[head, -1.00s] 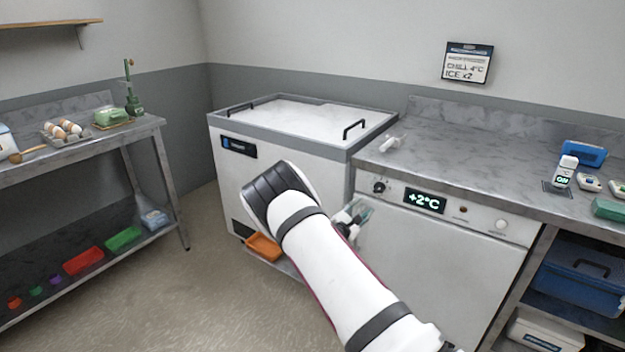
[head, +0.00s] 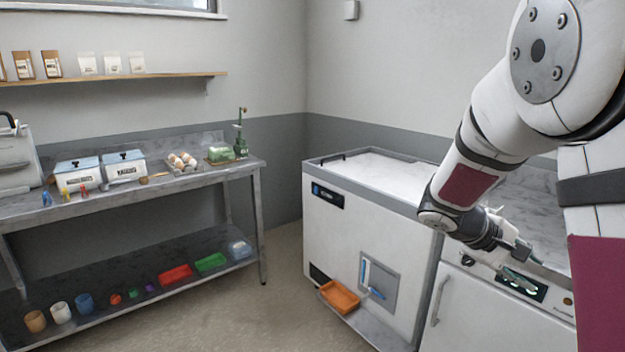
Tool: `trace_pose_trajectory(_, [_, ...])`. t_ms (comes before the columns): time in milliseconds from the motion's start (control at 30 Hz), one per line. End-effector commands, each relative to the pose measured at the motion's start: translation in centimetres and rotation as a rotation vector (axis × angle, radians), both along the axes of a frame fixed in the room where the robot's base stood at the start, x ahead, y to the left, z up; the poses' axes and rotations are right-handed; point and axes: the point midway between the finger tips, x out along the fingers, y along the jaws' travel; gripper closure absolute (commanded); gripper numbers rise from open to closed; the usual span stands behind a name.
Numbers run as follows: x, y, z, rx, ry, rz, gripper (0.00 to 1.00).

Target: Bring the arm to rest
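My white arm with dark joint bands comes in from the upper right of the head view and bends down. My gripper (head: 522,264) hangs at its end, in front of the white cooled cabinet (head: 480,308) and close to its display panel (head: 535,290). The gripper is small and partly overlaps the panel, so its finger opening is unclear. I see no object clearly held in it.
A white chest freezer (head: 325,232) stands left of the cabinet, with an orange tray (head: 340,296) low at its front. A steel table (head: 215,184) with eggs (head: 182,160) and tubs stands at left. Open floor (head: 240,315) lies between.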

Motion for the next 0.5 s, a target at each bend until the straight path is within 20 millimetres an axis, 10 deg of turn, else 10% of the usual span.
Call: trace_pose_trajectory(500, [-16.5,10.5,7.6,0.570,-0.251,-0.151,0.66])
